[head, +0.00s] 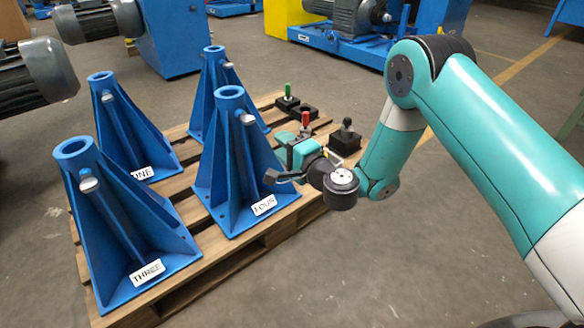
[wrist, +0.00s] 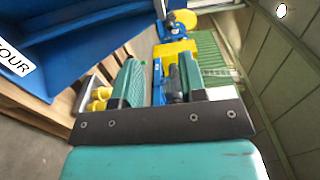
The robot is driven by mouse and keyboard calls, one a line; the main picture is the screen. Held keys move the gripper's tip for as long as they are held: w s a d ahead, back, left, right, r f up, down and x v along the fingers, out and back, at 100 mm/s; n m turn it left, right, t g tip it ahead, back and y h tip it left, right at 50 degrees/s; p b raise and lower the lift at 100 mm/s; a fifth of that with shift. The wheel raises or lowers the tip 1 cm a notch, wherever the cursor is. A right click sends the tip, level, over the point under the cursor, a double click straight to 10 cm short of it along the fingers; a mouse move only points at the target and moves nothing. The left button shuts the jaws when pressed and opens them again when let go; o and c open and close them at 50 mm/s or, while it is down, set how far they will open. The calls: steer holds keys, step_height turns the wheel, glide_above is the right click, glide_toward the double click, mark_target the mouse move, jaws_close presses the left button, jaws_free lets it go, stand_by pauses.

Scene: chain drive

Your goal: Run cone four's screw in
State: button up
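Cone four (head: 238,165) is a blue ribbed cone with an open round top. It stands upright at the front right of the pallet, with a FOUR label low on it. Its screw (head: 246,118) shows a silver end standing out near the top, on the right. My gripper (head: 276,163) is just right of the cone's lower half, below the screw and apart from it. In the wrist view my gripper (wrist: 158,78) is open, with nothing clearly held between the fingers. Cone four's blue base (wrist: 60,45) and label show at left there; its screw does not show.
Cones one (head: 112,125) and three (head: 98,215) and another blue cone (head: 213,75) share the wooden pallet (head: 245,252). Green-, red- (head: 305,120) and black-topped (head: 346,128) pieces stand behind my gripper. Floor is clear in front.

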steer(key=b+v, duration=0.2)
steer(key=b, duration=0.4)
steer(key=shift+s+d, duration=0.25)
steer(key=shift+s, duration=0.05)
